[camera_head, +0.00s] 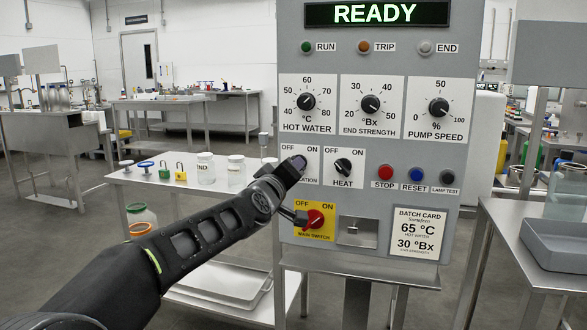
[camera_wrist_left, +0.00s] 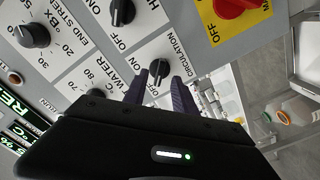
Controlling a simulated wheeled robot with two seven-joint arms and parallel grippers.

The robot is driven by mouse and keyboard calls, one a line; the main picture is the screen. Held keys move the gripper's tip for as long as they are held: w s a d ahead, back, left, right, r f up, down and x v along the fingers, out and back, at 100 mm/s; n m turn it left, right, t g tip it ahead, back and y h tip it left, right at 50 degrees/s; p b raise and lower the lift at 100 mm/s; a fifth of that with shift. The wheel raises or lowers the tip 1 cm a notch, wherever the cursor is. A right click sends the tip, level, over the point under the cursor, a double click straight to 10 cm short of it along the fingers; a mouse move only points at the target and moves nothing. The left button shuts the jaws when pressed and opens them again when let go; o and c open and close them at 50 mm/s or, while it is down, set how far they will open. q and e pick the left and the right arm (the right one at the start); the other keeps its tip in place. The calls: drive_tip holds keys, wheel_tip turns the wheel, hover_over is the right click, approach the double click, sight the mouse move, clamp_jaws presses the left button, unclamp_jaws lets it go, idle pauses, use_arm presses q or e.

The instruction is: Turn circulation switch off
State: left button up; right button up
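The circulation switch is a black knob on a white OFF/ON plate labelled CIRCULATION. It shows in the left wrist view (camera_wrist_left: 160,69); in the head view my gripper hides it, leaving part of its plate (camera_head: 288,153) visible. I cannot tell clearly which way the knob points. My left gripper (camera_head: 297,165) is in front of this plate. In the left wrist view its two dark fingers (camera_wrist_left: 161,82) are apart, with the knob between or just ahead of their tips. Contact cannot be made out. My right gripper is not in view.
The HEAT knob (camera_head: 343,167) is just right of the circulation plate. The red main switch (camera_head: 314,219) on yellow is below. Dials sit above, and red, blue and black buttons (camera_head: 385,173) to the right. The display (camera_head: 376,13) reads READY. A bench (camera_head: 140,180) with jars stands left.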

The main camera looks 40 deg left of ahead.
use_arm(q)
drive_tip(key=v, duration=0.5)
drive_tip(key=shift+s+d, duration=0.1)
drive_tip(key=shift+s, duration=0.05)
